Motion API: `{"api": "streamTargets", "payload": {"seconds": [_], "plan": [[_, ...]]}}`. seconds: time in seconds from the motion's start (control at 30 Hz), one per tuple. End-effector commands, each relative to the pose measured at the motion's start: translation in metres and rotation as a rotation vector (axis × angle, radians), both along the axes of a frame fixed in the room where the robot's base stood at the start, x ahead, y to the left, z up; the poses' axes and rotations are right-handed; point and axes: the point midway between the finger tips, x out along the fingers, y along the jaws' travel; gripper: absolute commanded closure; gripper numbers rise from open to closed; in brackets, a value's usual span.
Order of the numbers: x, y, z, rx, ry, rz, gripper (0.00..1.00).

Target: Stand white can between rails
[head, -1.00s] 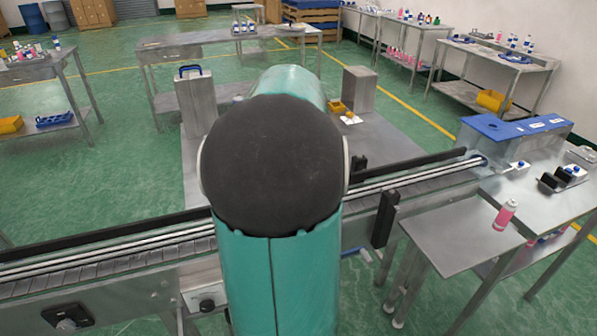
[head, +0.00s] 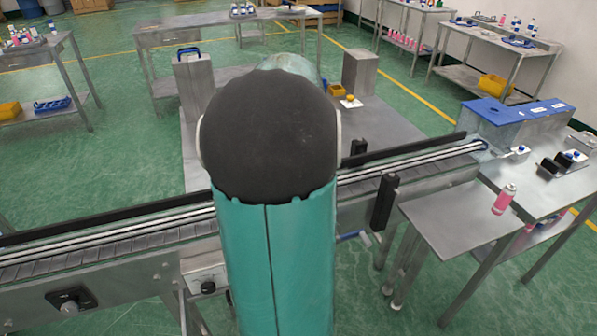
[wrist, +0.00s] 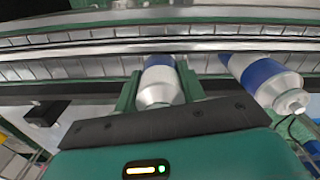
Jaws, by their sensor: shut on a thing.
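In the wrist view a white can with a blue band (wrist: 161,88) sits between the two green fingers of my gripper (wrist: 159,76). The fingers are shut on it, and its far end is at the conveyor rails (wrist: 70,60). I cannot tell whether it touches the belt. A second white can with a blue band (wrist: 264,76) is to the right, apart from my gripper, its nozzle end toward the camera. In the head view the conveyor rails (head: 110,238) run from lower left to upper right. My arm hides the gripper and both cans there.
A pink can (head: 504,198) stands on the steel side table (head: 455,222) at the right. A black post (head: 384,202) stands by the conveyor's near edge. A blue-topped box (head: 518,113) is at the belt's right end. Steel posts (head: 358,75) rise behind the conveyor.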

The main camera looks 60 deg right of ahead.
Motion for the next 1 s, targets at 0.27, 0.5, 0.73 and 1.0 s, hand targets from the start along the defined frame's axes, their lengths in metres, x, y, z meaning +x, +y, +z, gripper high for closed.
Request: {"api": "streamTargets", "payload": {"seconds": [0.27,0.5,0.73,1.0], "plan": [[-0.0002,0.0002,-0.0013,0.0,0.0,0.0,0.82],[-0.001,0.0008,-0.0056,0.0,0.0,0.0,0.82],[-0.0012,0.0009,-0.0063,0.0,0.0,0.0,0.82],[-0.0012,0.0009,-0.0072,0.0,0.0,0.0,0.82]]}}
